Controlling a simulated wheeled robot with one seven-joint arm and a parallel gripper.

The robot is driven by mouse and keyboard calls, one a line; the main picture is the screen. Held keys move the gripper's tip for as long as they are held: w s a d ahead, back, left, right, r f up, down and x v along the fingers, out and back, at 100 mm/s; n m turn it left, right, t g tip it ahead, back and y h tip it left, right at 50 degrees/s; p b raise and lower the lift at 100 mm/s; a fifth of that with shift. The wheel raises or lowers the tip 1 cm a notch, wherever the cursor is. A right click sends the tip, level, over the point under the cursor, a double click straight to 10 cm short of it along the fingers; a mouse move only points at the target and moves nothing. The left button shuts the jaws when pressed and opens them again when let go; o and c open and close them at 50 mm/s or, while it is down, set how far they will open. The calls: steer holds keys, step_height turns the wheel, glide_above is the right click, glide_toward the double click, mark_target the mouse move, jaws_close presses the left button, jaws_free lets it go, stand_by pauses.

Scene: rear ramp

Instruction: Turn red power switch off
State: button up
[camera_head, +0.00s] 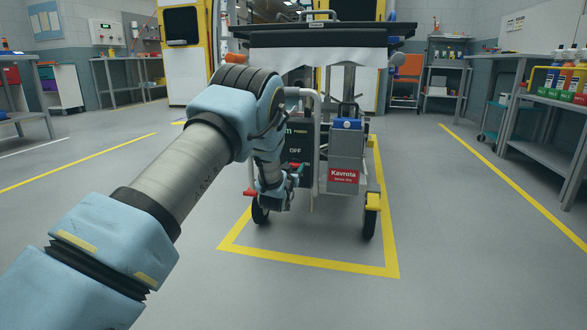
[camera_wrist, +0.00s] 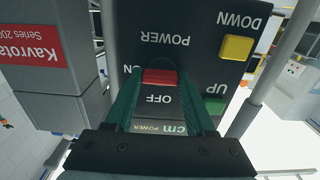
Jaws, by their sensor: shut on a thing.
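The red power switch (camera_wrist: 160,77) is on a black control panel (camera_wrist: 205,50), between the words POWER and OFF in the wrist view, which shows the lettering upside down. The ON label beside it is partly covered by a finger. My gripper (camera_wrist: 160,80) has its two green fingers on either side of the switch, shut on it. In the head view my gripper (camera_head: 290,175) is low at the front of the panel (camera_head: 296,140), where OFF is readable. The switch itself is hard to make out there, behind my arm.
A yellow DOWN button (camera_wrist: 236,48) and a green UP button (camera_wrist: 214,105) are close beside the switch. A grey Kavrota box (camera_head: 345,155) stands right of the panel on the wheeled stretcher (camera_head: 330,35). Open floor lies around the yellow floor outline (camera_head: 310,262).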

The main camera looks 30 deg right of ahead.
jaws_close()
steer(key=shift+n, duration=0.4)
steer(key=n+p, duration=0.4)
steer(key=n, duration=1.3)
steer(key=shift+w+a, duration=0.1)
stand_by(0.3)
steer(key=o, duration=0.8)
jaws_free()
